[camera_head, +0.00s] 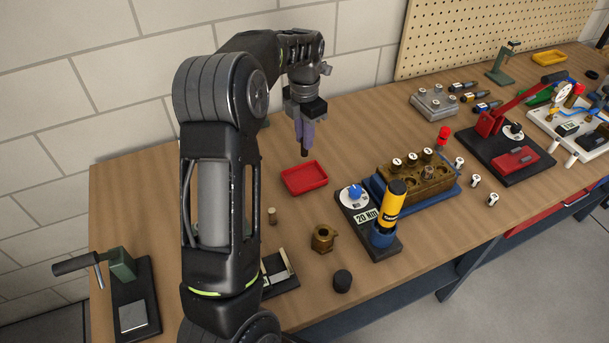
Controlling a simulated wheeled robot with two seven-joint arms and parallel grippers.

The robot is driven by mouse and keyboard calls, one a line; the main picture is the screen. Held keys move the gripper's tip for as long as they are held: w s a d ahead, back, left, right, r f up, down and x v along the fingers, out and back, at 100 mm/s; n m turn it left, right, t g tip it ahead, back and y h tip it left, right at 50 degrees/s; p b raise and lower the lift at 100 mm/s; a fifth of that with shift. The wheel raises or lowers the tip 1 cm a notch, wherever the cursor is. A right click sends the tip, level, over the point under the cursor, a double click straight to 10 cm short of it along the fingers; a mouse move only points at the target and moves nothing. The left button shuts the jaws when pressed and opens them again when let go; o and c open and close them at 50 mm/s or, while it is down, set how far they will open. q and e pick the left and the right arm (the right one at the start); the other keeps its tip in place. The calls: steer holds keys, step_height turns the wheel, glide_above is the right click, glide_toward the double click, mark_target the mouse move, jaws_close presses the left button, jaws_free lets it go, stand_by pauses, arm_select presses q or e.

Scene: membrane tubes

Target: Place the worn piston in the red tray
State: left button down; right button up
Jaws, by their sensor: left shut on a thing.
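My left gripper (305,136) points down with its fingers shut on a small dark brown piece, taken as the worn piston (305,153). The piston's lower end shows below the fingertips; the rest is hidden between them. The red tray (304,190) is a shallow rectangular tray lying on the wooden table. No object shows inside it. In the picture the piston hangs just above the tray's far edge; its exact height over the tray is hard to tell. My right gripper is not in view.
A brass part (323,238), a small tan cylinder (272,216) and a black cap (342,281) stand nearer the front. A blue-based fixture with a yellow tool (390,207) and a brown block (417,180) stand right of the tray.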

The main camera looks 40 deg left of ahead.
mark_target(304, 155)
arm_select(q)
step_height(304, 155, down, 5)
stand_by(0.3)
steer(key=shift+f+b, duration=0.95)
steer(key=shift+f, duration=1.5)
steer(key=shift+f, duration=0.15)
steer(key=c, duration=1.3)
jaws_free()
steer(key=shift+c, duration=0.2)
